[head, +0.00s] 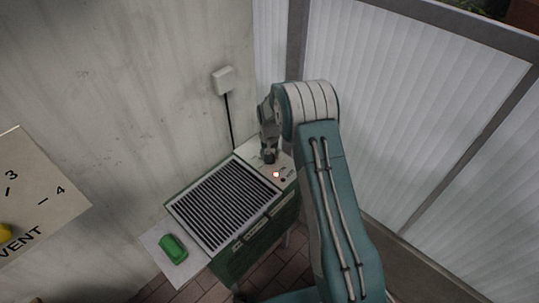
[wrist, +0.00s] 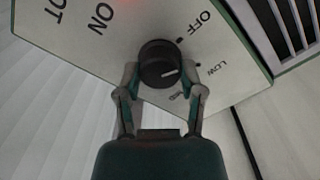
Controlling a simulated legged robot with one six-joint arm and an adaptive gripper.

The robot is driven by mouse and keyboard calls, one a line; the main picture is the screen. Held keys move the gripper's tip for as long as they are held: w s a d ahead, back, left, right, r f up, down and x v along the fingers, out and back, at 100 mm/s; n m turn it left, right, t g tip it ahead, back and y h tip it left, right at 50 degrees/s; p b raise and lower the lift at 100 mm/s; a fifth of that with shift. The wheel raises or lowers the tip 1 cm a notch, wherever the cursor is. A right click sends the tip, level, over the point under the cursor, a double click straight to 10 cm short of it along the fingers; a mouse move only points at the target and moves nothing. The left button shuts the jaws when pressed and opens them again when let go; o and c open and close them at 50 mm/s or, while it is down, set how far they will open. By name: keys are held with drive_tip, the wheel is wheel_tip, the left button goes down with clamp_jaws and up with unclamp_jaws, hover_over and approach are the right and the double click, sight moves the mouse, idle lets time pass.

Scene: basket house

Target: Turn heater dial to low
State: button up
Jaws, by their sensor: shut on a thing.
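The heater dial (wrist: 160,63) is a round black knob with a white pointer line, on a pale panel marked OFF, LOW and MED. The pointer line faces right in the wrist view, roughly toward the mark beside LOW. My gripper (wrist: 161,85) is shut on the dial, with one finger at either side. In the head view my gripper (head: 268,156) reaches down onto the back right of the green heater (head: 253,243), and the dial is hidden there. A red light (head: 276,174) glows on the heater's panel beside my gripper.
The heater's dark slatted grille (head: 225,204) faces up. A green object (head: 173,248) lies on a pale side shelf. A white wall box (head: 224,80) has a black cord hanging behind the heater. A VENT panel (head: 40,200) is at the left. Ribbed pale panels stand at the right.

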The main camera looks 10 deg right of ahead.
drive_tip(key=m, duration=0.7)
drive_tip(key=shift+s+f, duration=0.15)
drive_tip(key=shift+f, duration=0.05)
idle(0.3)
drive_tip(key=o, duration=1.2)
drive_tip(key=shift+a, duration=0.1)
drive_tip(key=shift+c, duration=0.2)
drive_tip(key=shift+r, duration=0.1)
drive_tip(key=shift+r, duration=0.3)
wheel_tip(320, 180, up, 11)
